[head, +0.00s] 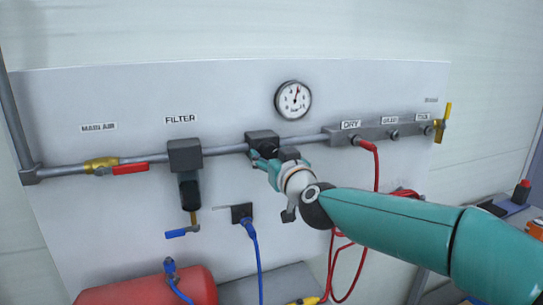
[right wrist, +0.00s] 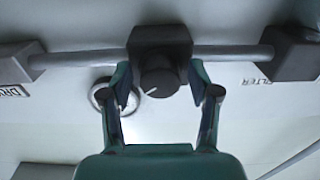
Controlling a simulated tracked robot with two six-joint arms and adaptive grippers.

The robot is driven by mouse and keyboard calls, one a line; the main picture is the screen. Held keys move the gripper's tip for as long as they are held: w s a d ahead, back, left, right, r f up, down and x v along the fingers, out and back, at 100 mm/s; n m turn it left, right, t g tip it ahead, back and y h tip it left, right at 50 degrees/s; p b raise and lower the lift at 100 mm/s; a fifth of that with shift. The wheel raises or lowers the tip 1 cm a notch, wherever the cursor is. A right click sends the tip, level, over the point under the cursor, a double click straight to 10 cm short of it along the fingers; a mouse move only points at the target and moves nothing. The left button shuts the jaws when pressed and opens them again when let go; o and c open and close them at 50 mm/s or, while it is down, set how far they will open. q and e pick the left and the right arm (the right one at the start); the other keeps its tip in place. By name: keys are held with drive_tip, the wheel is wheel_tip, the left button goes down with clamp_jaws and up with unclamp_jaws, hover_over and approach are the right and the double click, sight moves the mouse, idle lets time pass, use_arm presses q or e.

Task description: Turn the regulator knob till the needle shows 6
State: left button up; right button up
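The regulator (head: 262,142) is a dark block on the grey pipe, partly hidden by my right gripper (head: 268,163) in the head view. In the right wrist view its round dark knob (right wrist: 160,80) carries a pale pointer line and sits between the two fingers of my right gripper (right wrist: 160,86). The fingers are spread on both sides of the knob; a narrow gap seems to show, but contact is hard to tell. My left gripper is not in view.
The filter (head: 185,155) with a blue-handled drain hangs left on the pipe. The red main valve handle (head: 130,168) is further left. The outlet manifold (head: 375,135) with a red hose (head: 376,175) is right. A blue hose (head: 254,245) hangs below.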

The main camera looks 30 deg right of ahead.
drive_tip(key=c, duration=0.9)
drive_tip(key=shift+o, duration=0.2)
drive_tip(key=shift+m, duration=0.5)
drive_tip(key=o, duration=1.1)
drive_tip(key=shift+o, duration=0.2)
drive_tip(key=v, duration=1.2)
idle(0.8)
